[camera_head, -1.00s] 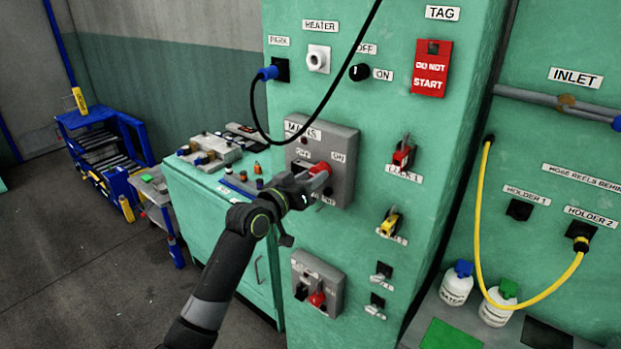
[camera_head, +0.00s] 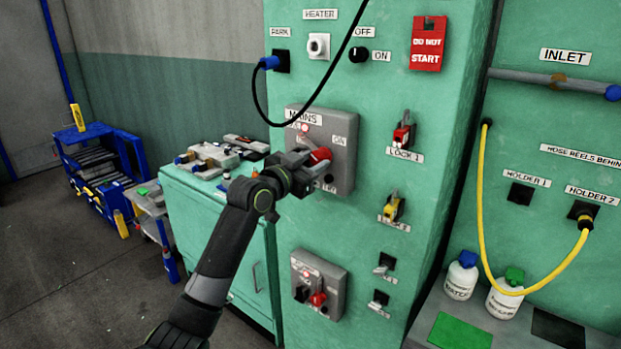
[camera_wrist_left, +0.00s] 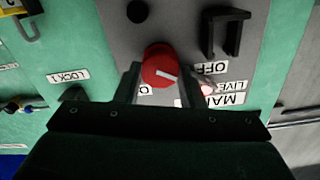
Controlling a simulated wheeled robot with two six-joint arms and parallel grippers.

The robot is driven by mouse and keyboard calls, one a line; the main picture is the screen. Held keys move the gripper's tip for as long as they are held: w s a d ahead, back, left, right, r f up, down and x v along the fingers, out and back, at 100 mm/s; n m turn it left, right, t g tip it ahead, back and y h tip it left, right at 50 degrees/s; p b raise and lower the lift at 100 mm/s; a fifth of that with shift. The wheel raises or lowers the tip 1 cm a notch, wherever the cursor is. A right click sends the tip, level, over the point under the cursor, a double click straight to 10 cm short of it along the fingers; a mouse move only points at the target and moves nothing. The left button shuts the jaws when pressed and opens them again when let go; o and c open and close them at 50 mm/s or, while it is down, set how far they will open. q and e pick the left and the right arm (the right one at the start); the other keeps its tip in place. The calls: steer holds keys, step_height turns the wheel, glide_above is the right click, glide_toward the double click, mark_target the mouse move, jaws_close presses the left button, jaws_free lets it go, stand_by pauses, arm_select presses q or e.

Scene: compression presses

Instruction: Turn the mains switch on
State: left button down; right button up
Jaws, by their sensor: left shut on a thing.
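The mains switch is a red round knob (camera_head: 320,155) on a grey box (camera_head: 342,125) labelled MAINS, fixed to the green cabinet. My left gripper (camera_head: 307,160) is at the knob and hides part of it and the OFF label. In the left wrist view, the red knob (camera_wrist_left: 160,65) sits between the two fingers of my left gripper (camera_wrist_left: 162,82), which is shut on it. The knob's white mark lies nearly level and points to the right there, on the side of the OFF label (camera_wrist_left: 212,68). A pale pink LIVE lamp (camera_head: 304,128) looks lit. My right gripper is out of view.
A black cable (camera_head: 262,118) loops past the box's upper left. A black bracket (camera_wrist_left: 224,32) stands out near the knob. Lock 1 (camera_head: 402,134) and a lower grey switch box (camera_head: 330,280) are close by. A green bench (camera_head: 205,195) stands to the left.

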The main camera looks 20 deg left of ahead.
arm_select(q)
steer(key=m+b, duration=0.2)
steer(key=m, duration=0.1)
steer(key=shift+f, duration=0.25)
steer(key=m+b, duration=0.2)
steer(key=shift+m, duration=0.3)
steer(key=m+b, duration=0.2)
steer(key=m, duration=0.1)
steer(key=shift+r+m+b, duration=0.1)
steer(key=shift+m+b, duration=0.7)
steer(key=shift+m, duration=0.9)
steer(key=c, duration=0.9)
jaws_free()
steer(key=shift+r, duration=0.1)
steer(key=shift+c, duration=0.2)
